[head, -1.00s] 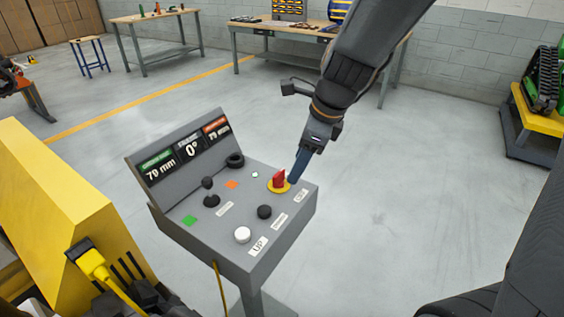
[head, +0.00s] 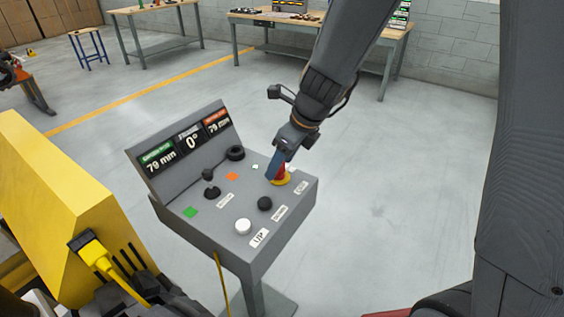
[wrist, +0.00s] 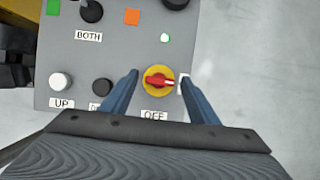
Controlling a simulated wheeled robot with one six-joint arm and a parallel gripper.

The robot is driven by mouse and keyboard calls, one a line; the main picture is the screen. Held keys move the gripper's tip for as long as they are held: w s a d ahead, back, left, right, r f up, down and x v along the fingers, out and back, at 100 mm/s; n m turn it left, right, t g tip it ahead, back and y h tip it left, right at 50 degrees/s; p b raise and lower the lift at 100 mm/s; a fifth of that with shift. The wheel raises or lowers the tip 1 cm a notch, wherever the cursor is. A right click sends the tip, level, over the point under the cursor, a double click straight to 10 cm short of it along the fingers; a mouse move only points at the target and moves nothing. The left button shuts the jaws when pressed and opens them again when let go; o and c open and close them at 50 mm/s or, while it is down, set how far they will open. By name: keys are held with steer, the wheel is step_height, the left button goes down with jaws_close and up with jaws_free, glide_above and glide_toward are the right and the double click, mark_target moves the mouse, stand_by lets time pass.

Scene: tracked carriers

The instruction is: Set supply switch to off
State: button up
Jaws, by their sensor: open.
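The supply switch (wrist: 160,80) is a red rotary handle on a yellow round base, at the right side of a grey control panel (head: 213,213). My gripper (wrist: 160,80) is open, with one blue finger on each side of the switch. In the head view my gripper (head: 276,172) is over the switch and partly hides it. I cannot tell whether either finger touches it.
A white button (head: 243,226) labelled "UP" and a black button (head: 265,203) sit close to the switch. A small lit light (wrist: 164,38) is above it in the wrist view. A display (head: 190,140) rises behind. A yellow machine (head: 50,190) stands left. Open floor lies right.

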steer(key=c, duration=1)
steer(key=shift+c, duration=0.2)
steer(key=shift+n, duration=0.4)
steer(key=n, duration=0.2)
steer(key=n+g+p, duration=0.1)
steer(key=shift+w+n+g+y, duration=0.15)
steer(key=shift+n+g+y, duration=0.15)
steer(key=shift+n+y, duration=0.1)
steer(key=n+g+p, duration=0.1)
steer(key=n+p, duration=0.1)
steer(key=n, duration=0.2)
steer(key=shift+w+g, duration=0.1)
steer(key=shift+g, duration=0.3)
steer(key=n+g, duration=0.1)
steer(key=n, duration=0.1)
steer(key=n+p, duration=0.1)
steer(key=n, duration=0.2)
steer(key=shift+w+g, duration=0.15)
steer(key=shift+g, duration=0.25)
steer(key=shift+a+n+g+h+p, duration=0.1)
steer(key=shift+n+g+h+p, duration=0.4)
steer(key=shift+n, duration=1.5)
